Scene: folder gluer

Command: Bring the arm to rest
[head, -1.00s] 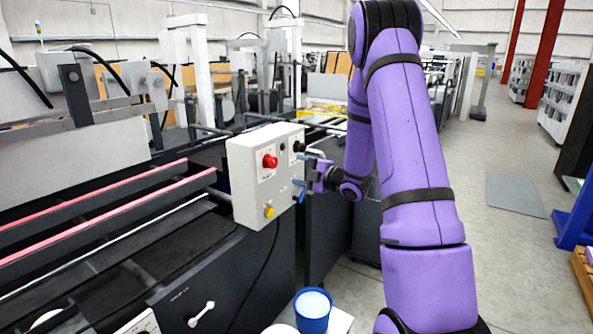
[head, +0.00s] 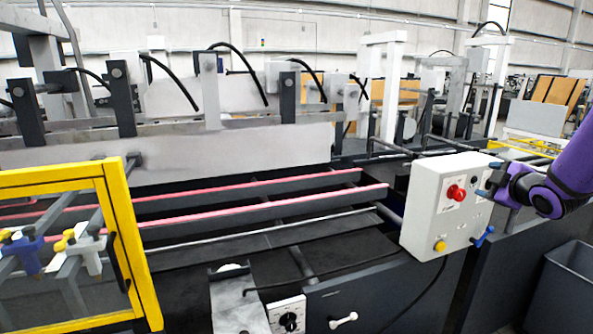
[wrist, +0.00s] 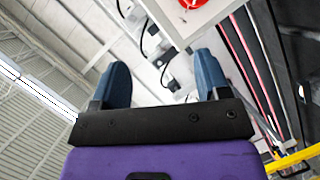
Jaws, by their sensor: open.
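My gripper (head: 484,191) is at the right side of the head view, at the end of my purple arm, close to the right side of a pale control box (head: 418,208). Whether it touches the box cannot be told. In the wrist view my gripper (wrist: 163,75) shows two blue fingers spread apart with nothing between them. The box has a red button (head: 456,193), a yellow button (head: 440,246) and a blue-handled knob (head: 483,237). The red button also shows at the top of the wrist view (wrist: 193,3), beyond the fingers. Most of my arm is outside the head view.
A yellow-framed guard (head: 125,225) stands at the left with blue and white clamps behind it. Red-topped rails (head: 270,210) run along the machine towards the box. A dark grey bin (head: 567,285) stands at the lower right, below my arm.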

